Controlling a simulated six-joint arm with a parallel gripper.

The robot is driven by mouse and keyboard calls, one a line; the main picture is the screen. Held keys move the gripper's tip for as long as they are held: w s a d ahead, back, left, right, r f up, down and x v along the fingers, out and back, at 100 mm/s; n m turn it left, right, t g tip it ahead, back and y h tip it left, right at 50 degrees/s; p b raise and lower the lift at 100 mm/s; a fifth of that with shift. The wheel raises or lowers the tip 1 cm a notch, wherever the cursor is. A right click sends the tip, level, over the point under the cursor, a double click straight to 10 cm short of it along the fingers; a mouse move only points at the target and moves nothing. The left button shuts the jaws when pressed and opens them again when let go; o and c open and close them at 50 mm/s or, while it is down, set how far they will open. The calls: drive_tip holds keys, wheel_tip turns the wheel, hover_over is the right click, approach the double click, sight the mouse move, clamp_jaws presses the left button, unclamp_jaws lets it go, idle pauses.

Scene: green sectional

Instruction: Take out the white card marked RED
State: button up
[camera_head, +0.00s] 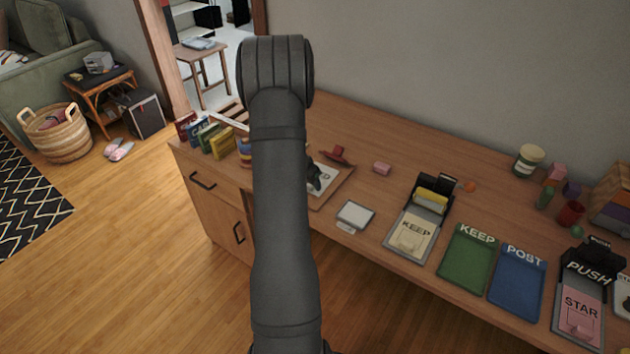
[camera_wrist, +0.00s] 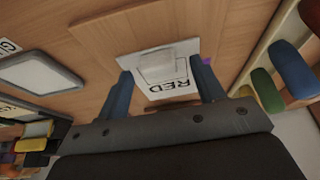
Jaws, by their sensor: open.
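The white card marked RED (camera_wrist: 184,53) lies flat on a wooden board, with a pale raised tab (camera_wrist: 157,68) on it. Its lettering is upside down in the wrist view. My gripper (camera_wrist: 162,75) is open, with one blue-grey finger on each side of the card's tab in the picture. I cannot tell whether the fingers touch the card. In the head view the card (camera_head: 327,184) shows only partly behind my dark gripper (camera_head: 314,178), and my arm hides much of that area.
A pale square pad (camera_head: 355,215) sits right of the wooden board (camera_head: 338,188). A red object (camera_head: 338,154) is behind the card. Upright coloured books (camera_head: 221,142) stand at the left end. A KEEP holder (camera_head: 408,238), a green KEEP mat (camera_head: 467,260) and a blue POST mat (camera_head: 517,282) are further right.

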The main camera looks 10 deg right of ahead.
drive_tip(key=shift+w+d+f, duration=0.1)
drive_tip(key=shift+w+f, duration=0.05)
drive_tip(key=shift+f, duration=0.3)
drive_tip(key=c, duration=1.1)
drive_tip(key=shift+o, duration=0.2)
drive_tip(key=shift+r, duration=0.15)
